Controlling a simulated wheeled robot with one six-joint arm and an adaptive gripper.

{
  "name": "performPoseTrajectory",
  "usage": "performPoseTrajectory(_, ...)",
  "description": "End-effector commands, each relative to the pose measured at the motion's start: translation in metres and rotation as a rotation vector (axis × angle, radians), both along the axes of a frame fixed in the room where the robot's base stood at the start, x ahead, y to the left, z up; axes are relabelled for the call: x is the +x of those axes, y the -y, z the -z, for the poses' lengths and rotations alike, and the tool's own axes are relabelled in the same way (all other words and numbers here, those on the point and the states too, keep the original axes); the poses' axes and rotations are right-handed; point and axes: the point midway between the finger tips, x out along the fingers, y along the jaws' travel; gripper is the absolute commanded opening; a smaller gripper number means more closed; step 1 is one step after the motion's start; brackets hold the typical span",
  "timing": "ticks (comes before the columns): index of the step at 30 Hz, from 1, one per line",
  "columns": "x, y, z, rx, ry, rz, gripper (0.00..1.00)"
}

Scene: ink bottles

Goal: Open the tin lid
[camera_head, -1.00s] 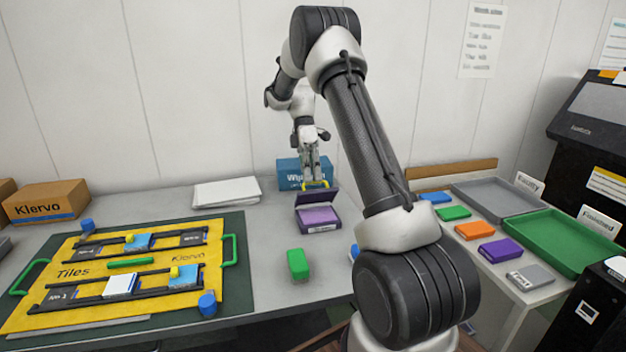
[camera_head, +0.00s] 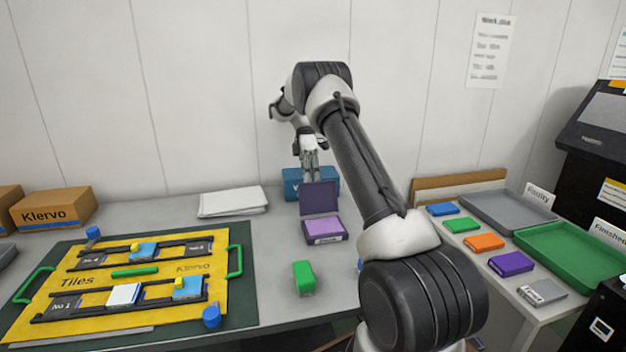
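The tin (camera_head: 325,238) stands on the grey table, with a purple pad (camera_head: 324,229) showing inside it. Its dark purple lid (camera_head: 319,198) stands up at the back edge of the tin, hinged open. My gripper (camera_head: 310,174) points down just behind the top of the lid, and its fingertips are partly hidden there. I cannot tell whether it touches the lid or how far its fingers are apart.
A blue box (camera_head: 291,184) stands behind the lid, close to my gripper. A green block (camera_head: 304,277) stands in front of the tin. White paper (camera_head: 232,202) and the yellow Tiles board (camera_head: 217,262) lie to the left. My arm crosses the right side.

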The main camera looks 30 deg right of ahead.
Motion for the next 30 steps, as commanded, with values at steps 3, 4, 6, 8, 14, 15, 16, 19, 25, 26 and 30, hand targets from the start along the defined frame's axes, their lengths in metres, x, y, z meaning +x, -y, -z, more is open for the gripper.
performPoseTrajectory(3,-0.0029,-0.0011,0.0199,0.02,-0.061,0.003,0.0)
performPoseTrajectory(4,-0.0025,-0.001,0.0203,0.022,-0.067,0.003,0.0)
performPoseTrajectory(6,-0.0012,-0.0007,0.021,0.025,-0.076,0.003,0.0)
performPoseTrajectory(8,-0.0008,-0.0007,0.0218,0.027,-0.083,0.003,0.0)
performPoseTrajectory(14,-0.0002,-0.0006,0.0222,0.029,-0.089,0.003,0.0)
performPoseTrajectory(15,-0.0002,-0.0006,0.0222,0.029,-0.089,0.003,0.0)
performPoseTrajectory(16,-0.0002,-0.0006,0.0222,0.029,-0.089,0.003,0.0)
performPoseTrajectory(19,-0.0002,-0.0006,0.0222,0.029,-0.089,0.003,0.0)
performPoseTrajectory(25,-0.0003,-0.0008,0.022,0.029,-0.089,0.003,0.29)
performPoseTrajectory(26,-0.0004,-0.0008,0.022,0.029,-0.089,0.003,0.3)
performPoseTrajectory(30,0.0,-0.0006,0.0215,0.028,-0.089,0.003,0.3)
